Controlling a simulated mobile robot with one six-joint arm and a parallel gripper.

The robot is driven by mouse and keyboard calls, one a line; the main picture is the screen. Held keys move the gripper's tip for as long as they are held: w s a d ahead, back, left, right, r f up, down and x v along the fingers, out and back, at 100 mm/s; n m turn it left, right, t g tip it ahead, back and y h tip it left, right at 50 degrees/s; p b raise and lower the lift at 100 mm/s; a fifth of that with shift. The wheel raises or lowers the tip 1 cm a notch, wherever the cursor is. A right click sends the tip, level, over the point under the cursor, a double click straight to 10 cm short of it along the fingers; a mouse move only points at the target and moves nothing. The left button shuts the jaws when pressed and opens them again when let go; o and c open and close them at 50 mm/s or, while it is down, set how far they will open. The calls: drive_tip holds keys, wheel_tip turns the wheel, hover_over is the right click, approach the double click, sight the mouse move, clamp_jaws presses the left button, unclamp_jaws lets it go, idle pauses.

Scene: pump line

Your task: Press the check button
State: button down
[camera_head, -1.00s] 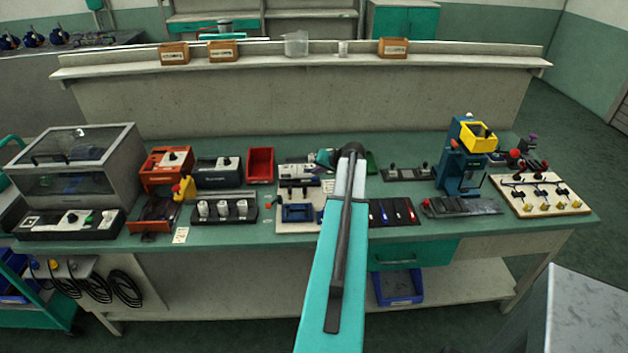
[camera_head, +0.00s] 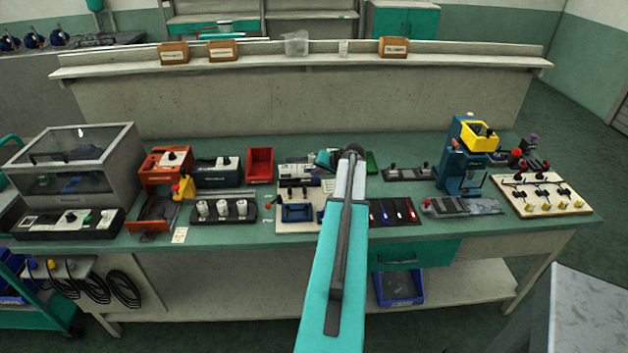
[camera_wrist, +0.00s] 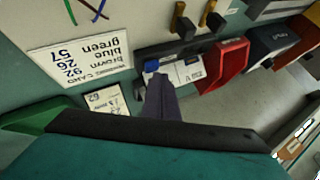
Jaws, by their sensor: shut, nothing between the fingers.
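A blue button (camera_wrist: 151,65) sits on a dark device (camera_wrist: 143,54) with a white printed face, seen upside down in the wrist view. In the head view the device (camera_head: 297,170) is at the back middle of the bench, right of the red bin. My gripper (camera_wrist: 157,78) is shut and empty. Its fingertips point at the blue button and overlap its lower edge in the wrist view; I cannot tell whether they touch. In the head view my gripper (camera_head: 326,159) is partly hidden behind my arm.
A printed card (camera_wrist: 80,57) and a smaller card (camera_wrist: 106,102) lie beside the device. The red bin (camera_wrist: 226,64) stands close on its other side. A board with dark pegs and a blue holder (camera_head: 297,212) lies in front of the device.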

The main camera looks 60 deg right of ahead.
drive_tip(key=shift+f+b, duration=0.4)
drive_tip(key=shift+f, duration=0.05)
idle(0.6)
drive_tip(key=shift+r, duration=0.9)
drive_tip(key=shift+r, duration=0.1)
drive_tip(key=shift+r+p, duration=1.05)
drive_tip(key=shift+r, duration=1.35)
